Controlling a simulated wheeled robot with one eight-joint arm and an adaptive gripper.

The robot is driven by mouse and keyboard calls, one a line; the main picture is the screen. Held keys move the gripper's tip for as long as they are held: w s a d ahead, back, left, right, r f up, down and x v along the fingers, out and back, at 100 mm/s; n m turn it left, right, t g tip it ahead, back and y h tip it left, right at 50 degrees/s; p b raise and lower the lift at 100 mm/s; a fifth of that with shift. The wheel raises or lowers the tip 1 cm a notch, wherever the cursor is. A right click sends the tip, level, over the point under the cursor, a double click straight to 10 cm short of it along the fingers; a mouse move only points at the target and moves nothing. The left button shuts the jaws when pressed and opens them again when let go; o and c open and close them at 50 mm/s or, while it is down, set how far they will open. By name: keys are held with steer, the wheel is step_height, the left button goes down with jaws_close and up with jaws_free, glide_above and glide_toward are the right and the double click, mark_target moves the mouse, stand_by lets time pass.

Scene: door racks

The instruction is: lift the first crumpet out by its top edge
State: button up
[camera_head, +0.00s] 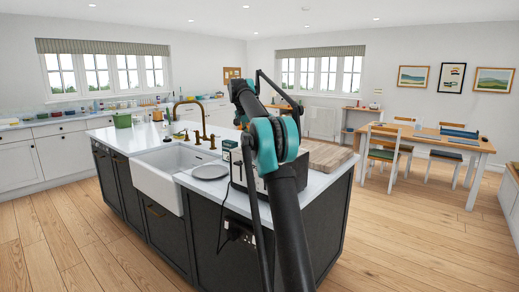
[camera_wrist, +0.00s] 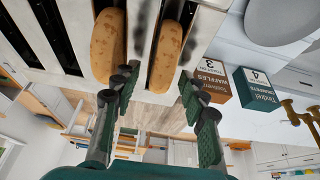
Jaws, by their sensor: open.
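Two browned, speckled crumpets stand side by side in slots of a pale toaster (camera_wrist: 143,40) in the wrist view. The left crumpet (camera_wrist: 106,45) is near my left finger; the right crumpet (camera_wrist: 167,58) lies between the lines of my two fingers. My gripper (camera_wrist: 158,82) is open and empty, its fingers pointing at the toaster. I cannot tell how far the fingertips are from the crumpets. In the head view the toaster (camera_head: 238,177) stands on the island, partly hidden by my arm, which also hides the gripper and crumpets.
A waffles box (camera_wrist: 212,80) and a green crumpets box (camera_wrist: 256,88) stand beside the toaster. A round grey plate (camera_head: 210,171) lies near the sink (camera_head: 172,173). A wooden board (camera_head: 328,156) lies at the island's right end. Two dark empty slots (camera_wrist: 55,35) show at left in the wrist view.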

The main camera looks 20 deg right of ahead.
steer(key=shift+f, duration=0.25)
jaws_close()
steer(key=shift+r, duration=0.1)
